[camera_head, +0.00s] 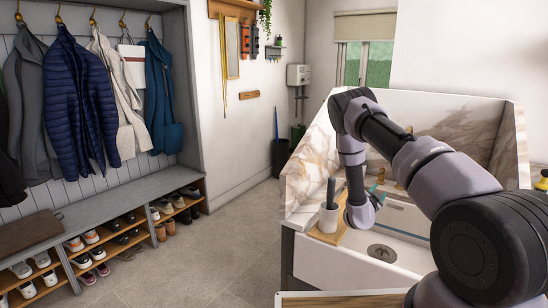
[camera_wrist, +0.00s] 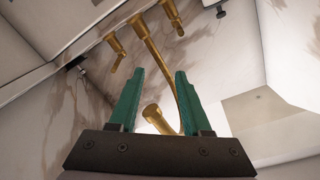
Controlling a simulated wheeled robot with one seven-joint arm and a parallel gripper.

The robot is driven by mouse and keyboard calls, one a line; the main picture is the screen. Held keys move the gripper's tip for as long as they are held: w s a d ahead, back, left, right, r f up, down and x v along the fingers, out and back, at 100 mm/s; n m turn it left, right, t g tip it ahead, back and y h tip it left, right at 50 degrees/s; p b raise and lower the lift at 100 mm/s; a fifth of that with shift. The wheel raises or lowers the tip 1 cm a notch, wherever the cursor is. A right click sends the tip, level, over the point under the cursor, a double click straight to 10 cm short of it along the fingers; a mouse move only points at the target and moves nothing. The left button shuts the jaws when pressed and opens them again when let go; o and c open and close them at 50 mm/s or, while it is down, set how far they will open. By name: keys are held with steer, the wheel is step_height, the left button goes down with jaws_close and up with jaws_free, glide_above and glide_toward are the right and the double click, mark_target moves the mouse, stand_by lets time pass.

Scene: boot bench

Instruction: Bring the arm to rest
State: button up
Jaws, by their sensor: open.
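My arm reaches from the right over the white sink (camera_head: 325,268), bent at a raised elbow with the wrist hanging low. My gripper (camera_head: 379,180) is mostly hidden behind the wrist in the head view, with only a bit of teal finger showing. In the wrist view my gripper (camera_wrist: 155,78) has two teal fingers standing apart with nothing between them. A brass tap (camera_wrist: 152,45) shows beyond the fingers, with its spout passing behind the right finger. I cannot tell whether finger and tap touch.
The marble splashback (camera_head: 312,160) rises behind the sink. A shoe bench (camera_head: 125,207) with coats above stands left. The floor (camera_head: 210,255) between is clear.

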steer(key=w+a+r+m+g+y, duration=0.1)
steer(key=a+r+y, duration=0.1)
steer(key=r, duration=0.7)
steer(key=w+a+r+g+y, duration=0.1)
steer(key=a+r+y, duration=0.1)
steer(key=r, duration=0.7)
steer(key=s+a+r+n+g+y, duration=0.1)
steer(key=s+a+r+n+y, duration=0.15)
steer(key=s+r, duration=0.4)
steer(key=s+a+r+n+y, duration=0.1)
steer(key=s+a+r+y, duration=0.25)
steer(key=r, duration=0.55)
steer(key=s+a+r+n+g+y, duration=0.1)
steer(key=s+a+r+n, duration=0.2)
steer(key=s, duration=0.4)
steer(key=s+a+r+n+y, duration=0.1)
steer(key=s+a+r, duration=0.2)
steer(key=s+r, duration=0.3)
steer(key=s+a+n+g+y, duration=0.1)
steer(key=s+n, duration=0.3)
steer(key=s, duration=1.7)
steer(key=shift+a+g, duration=0.5)
steer(key=shift+g, duration=0.4)
steer(key=shift+r, duration=0.1)
